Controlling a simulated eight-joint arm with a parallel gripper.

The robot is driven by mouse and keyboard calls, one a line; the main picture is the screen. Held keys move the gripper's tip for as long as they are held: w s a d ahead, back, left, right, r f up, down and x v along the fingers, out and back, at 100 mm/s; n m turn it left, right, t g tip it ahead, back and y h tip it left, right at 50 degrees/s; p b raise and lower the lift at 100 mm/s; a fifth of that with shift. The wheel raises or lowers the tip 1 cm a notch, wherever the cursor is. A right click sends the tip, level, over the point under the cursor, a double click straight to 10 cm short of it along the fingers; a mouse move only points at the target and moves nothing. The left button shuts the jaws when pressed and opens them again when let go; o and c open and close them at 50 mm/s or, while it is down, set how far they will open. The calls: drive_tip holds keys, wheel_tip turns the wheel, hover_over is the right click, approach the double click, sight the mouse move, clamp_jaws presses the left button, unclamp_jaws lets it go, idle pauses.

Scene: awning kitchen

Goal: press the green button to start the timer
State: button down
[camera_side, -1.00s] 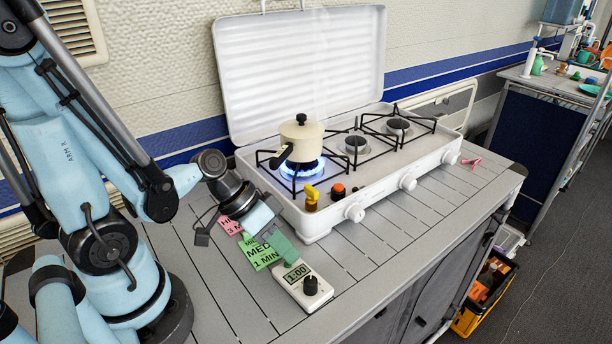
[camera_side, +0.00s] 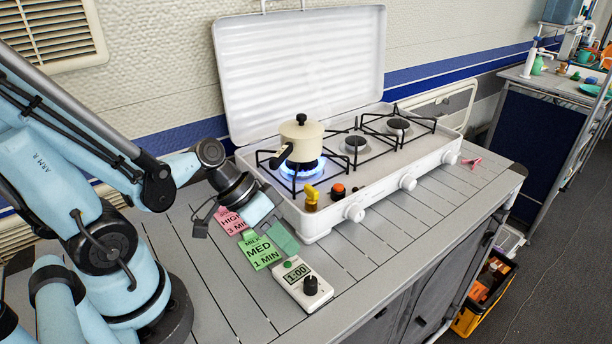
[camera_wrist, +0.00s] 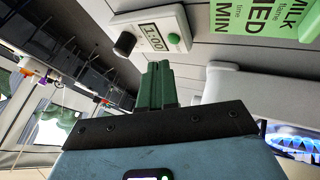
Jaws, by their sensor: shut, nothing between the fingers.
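The white timer (camera_side: 311,299) lies on the slatted counter in front of the stove, with a display reading 1:00 and a black knob (camera_side: 311,285). Its green button (camera_side: 289,264) is at the end nearer the stove. In the wrist view the timer (camera_wrist: 143,27) is beyond the fingertips, and the green button (camera_wrist: 173,38) is in plain sight. My gripper (camera_side: 284,240) has green fingers, shut and empty, just above and behind the button, apart from it. The shut fingers also show in the wrist view (camera_wrist: 157,80).
A cream pot (camera_side: 301,138) sits on the lit left burner of the white stove (camera_side: 330,210). A green MED 1 MIN card (camera_side: 260,253) and a pink HIGH 3 MIN card (camera_side: 231,221) lie left of the timer. The counter (camera_side: 400,228) right of the timer is clear.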

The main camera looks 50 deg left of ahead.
sight(285, 262)
drive_tip(key=shift+r, duration=2.05)
drive_tip(key=w+a+r+n+t+y, duration=0.1)
drive_tip(key=w+a+r+t+y, duration=0.1)
drive_tip(key=w+a+r+y, duration=0.2)
drive_tip(key=shift+a+r+y, duration=0.25)
drive_tip(key=shift+a+y, duration=0.05)
drive_tip(key=shift+y, duration=0.5)
drive_tip(key=shift+s, duration=0.1)
